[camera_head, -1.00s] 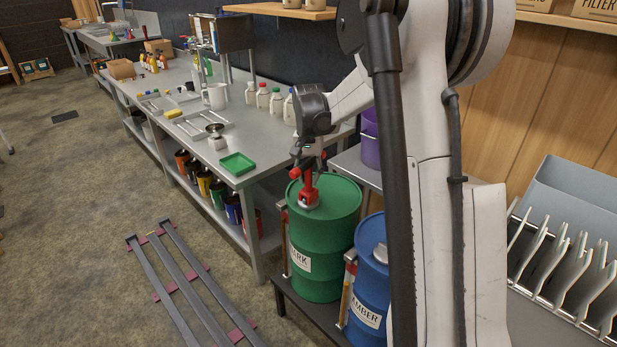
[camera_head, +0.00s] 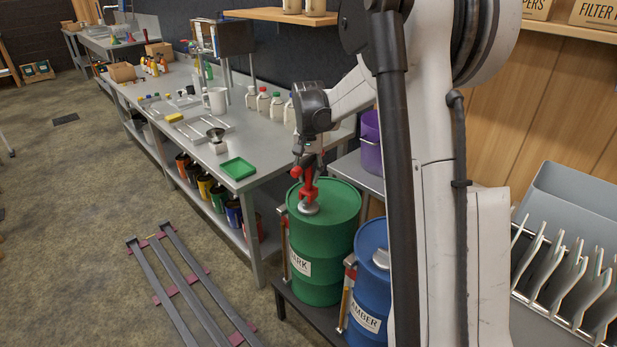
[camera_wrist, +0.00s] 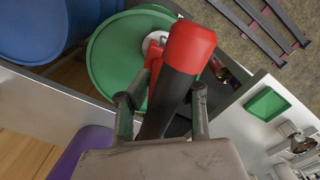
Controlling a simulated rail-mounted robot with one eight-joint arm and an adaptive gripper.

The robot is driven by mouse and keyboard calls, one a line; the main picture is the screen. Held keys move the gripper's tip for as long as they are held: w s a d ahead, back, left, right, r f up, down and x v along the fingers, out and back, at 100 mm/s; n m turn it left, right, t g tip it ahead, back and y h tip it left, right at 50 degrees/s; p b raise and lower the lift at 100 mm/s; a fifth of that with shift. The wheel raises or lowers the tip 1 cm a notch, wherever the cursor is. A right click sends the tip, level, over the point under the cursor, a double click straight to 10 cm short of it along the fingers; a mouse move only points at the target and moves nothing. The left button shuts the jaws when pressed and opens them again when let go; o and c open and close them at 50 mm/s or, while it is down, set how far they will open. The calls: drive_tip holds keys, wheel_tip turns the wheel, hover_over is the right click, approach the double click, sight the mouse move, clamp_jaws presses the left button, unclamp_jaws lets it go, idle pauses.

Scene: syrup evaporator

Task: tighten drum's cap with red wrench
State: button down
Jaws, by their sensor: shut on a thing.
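The green drum (camera_head: 325,245), whose label partly reads "ARK", stands upright on a low dark stand. A silver cap (camera_head: 308,208) sits on its lid; in the wrist view the cap (camera_wrist: 153,42) is partly hidden behind the wrench. My gripper (camera_head: 309,158) is above the drum, shut on the red wrench (camera_head: 309,186). The wrench points down, its red end at or just above the cap; I cannot tell whether they touch. In the wrist view my gripper's fingers (camera_wrist: 163,103) flank the wrench's dark handle, and its red end (camera_wrist: 190,46) points away from me.
A blue drum (camera_head: 371,265) labelled "AMBER" stands close to the right of the green one. A steel table (camera_head: 190,110) with a green tray (camera_head: 238,168) and jugs is behind left. A purple bucket (camera_head: 371,150) stands behind. Metal rails (camera_head: 185,275) lie on the floor.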

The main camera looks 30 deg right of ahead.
sight(309, 158)
drive_tip(key=shift+r+p, duration=0.9)
drive_tip(key=shift+r, duration=0.8)
